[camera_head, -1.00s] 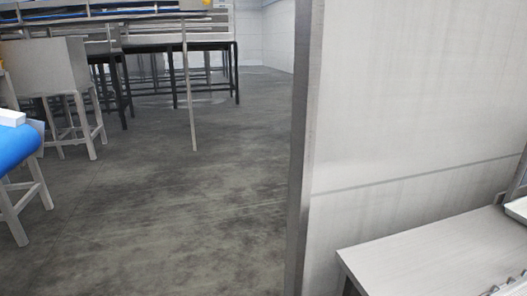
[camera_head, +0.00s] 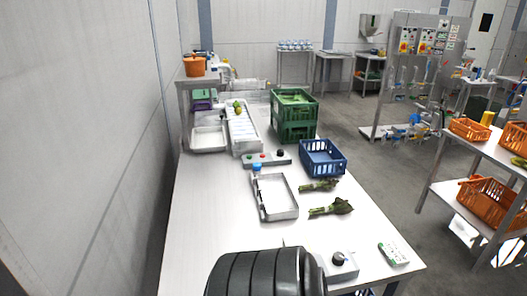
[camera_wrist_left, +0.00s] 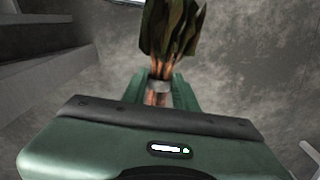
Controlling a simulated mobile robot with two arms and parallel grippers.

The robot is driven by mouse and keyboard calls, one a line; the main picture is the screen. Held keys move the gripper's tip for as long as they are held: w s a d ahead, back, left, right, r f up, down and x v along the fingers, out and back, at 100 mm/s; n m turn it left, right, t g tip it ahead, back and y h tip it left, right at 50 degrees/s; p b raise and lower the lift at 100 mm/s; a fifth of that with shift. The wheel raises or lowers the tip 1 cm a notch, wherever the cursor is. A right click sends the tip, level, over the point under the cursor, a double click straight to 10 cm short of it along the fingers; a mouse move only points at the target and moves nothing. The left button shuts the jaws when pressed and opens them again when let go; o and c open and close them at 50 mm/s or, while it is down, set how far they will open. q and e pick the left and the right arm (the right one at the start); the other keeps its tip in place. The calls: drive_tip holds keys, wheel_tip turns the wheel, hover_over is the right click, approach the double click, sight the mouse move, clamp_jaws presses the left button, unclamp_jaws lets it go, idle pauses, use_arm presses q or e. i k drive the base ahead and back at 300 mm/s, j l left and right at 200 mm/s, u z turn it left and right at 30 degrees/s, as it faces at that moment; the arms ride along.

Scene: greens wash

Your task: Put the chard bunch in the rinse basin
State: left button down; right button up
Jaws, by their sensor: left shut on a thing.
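My left gripper (camera_wrist_left: 160,88) is shut on the stems of a leafy bunch with dark green leaves and orange-red stems, the chard bunch (camera_wrist_left: 171,30). The leaves point away from the gripper, with grey floor behind them. The head view does not show this gripper or the held bunch. In the head view, a shallow metal basin (camera_head: 209,139) is at the far left of the long table, and a metal tray (camera_head: 264,212) lies nearer. I cannot tell which is the rinse basin. My right gripper is not in view.
The long white table (camera_head: 215,215) has clear space at its left. Two green bunches (camera_head: 331,208) lie right of the tray, near a blue crate (camera_head: 323,170). Green crates (camera_head: 294,130) stand behind. A rack with orange crates (camera_head: 487,200) is at right.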

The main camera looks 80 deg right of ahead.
sight(276, 198)
drive_tip(key=z, duration=2.45)
